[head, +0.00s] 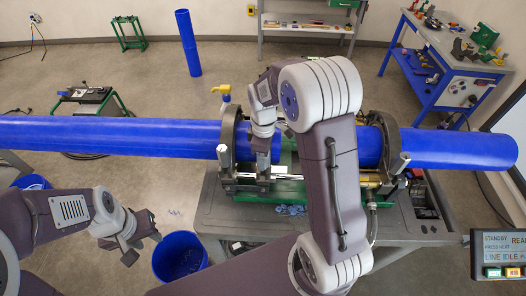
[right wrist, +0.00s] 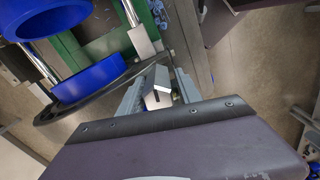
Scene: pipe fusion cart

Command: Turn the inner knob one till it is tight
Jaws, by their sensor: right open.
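The fusion machine (head: 290,190) clamps two long blue pipes, left (head: 110,135) and right (head: 455,148), on a grey cart. My right gripper (head: 263,168) reaches down at the left clamp; my arm hides much of the machine's middle. In the right wrist view my right gripper (right wrist: 158,92) is open, its fingers on either side of a silver angular knob (right wrist: 157,98). Contact cannot be told. Another silver knob (right wrist: 142,42) stands above it there. My left gripper (head: 140,240) is open and empty, away from the machine.
A blue bucket (head: 181,258) stands on the floor near my left gripper. A yellow handle (head: 222,89) rises behind the left clamp. A control panel (head: 500,252) reading standby is at lower right. A blue workbench (head: 450,60) is at the back right.

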